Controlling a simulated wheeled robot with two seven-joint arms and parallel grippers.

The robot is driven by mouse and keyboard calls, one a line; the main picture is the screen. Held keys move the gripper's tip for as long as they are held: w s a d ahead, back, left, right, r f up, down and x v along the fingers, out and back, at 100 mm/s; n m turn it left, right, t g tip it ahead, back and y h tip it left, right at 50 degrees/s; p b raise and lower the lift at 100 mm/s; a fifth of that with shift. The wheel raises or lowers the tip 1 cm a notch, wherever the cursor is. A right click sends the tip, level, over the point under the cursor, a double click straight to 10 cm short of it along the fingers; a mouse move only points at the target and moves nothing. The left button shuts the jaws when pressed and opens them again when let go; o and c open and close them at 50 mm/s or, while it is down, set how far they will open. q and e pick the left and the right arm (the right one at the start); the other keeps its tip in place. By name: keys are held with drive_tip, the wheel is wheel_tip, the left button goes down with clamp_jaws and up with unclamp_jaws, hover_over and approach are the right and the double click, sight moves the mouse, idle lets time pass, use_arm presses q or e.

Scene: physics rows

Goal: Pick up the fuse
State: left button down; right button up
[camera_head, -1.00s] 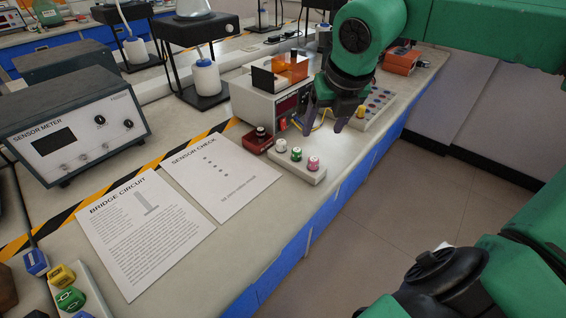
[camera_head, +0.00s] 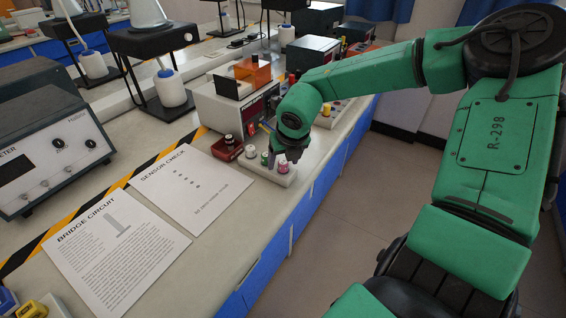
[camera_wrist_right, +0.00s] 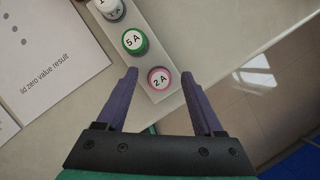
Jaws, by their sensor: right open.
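Three round fuses stand in a row on a white block (camera_head: 258,169) near the bench's front edge. The pink-rimmed fuse (camera_head: 283,168) is at the near end, the green fuse (camera_head: 265,158) is in the middle, and the white fuse (camera_head: 251,151) is at the far end. In the right wrist view the pink fuse (camera_wrist_right: 159,79) reads "2 A" and the green fuse (camera_wrist_right: 134,42) reads "5 A". My right gripper (camera_wrist_right: 160,84) is open, with its purple fingers on either side of the pink fuse in that view. Its height above the fuse is hard to tell. My left gripper is out of view.
A red holder with a dark-capped part (camera_head: 228,147) stands just left of the block. Behind is a white instrument (camera_head: 222,106) with an orange cover. Paper sheets (camera_head: 118,245) lie flat to the left. The bench drops to the floor on the right.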

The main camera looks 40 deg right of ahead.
drive_tip(key=shift+s+r, duration=0.1)
clamp_jaws()
drive_tip(key=shift+r, duration=0.1)
